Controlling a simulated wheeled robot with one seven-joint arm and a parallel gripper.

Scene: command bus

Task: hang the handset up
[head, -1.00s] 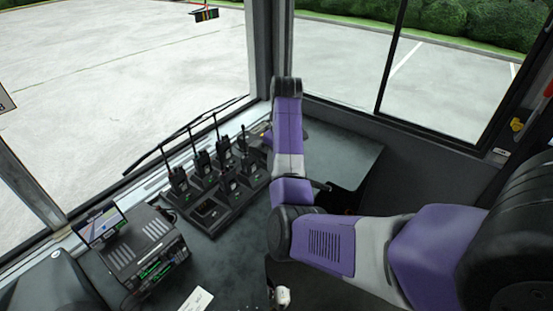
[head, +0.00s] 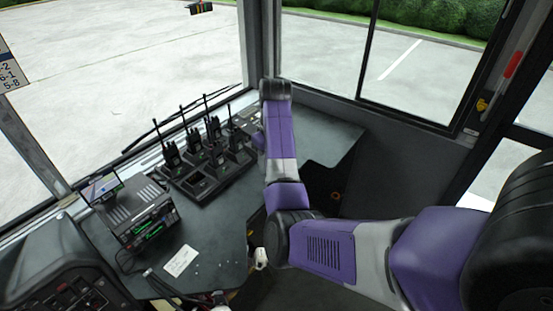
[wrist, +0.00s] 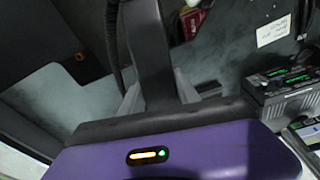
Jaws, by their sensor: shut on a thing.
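In the wrist view, a dark grey handset (wrist: 150,50) stands upright in the picture, between the grey fingers of my gripper (wrist: 155,97). The gripper is shut on it. A black coiled cord (wrist: 113,42) runs beside the handset on its left. The handset's lower end is hidden behind my purple wrist housing. In the head view, my arm hides the gripper and the handset. I cannot make out a cradle for the handset with certainty in either view.
A radio unit (head: 142,215) with green displays stands on the dark desk (head: 225,228), near a white card (head: 180,261). Several handheld radios stand in a charger (head: 210,182). A button console (head: 65,285) is at lower left. A small white piece (head: 261,258) shows beside my arm.

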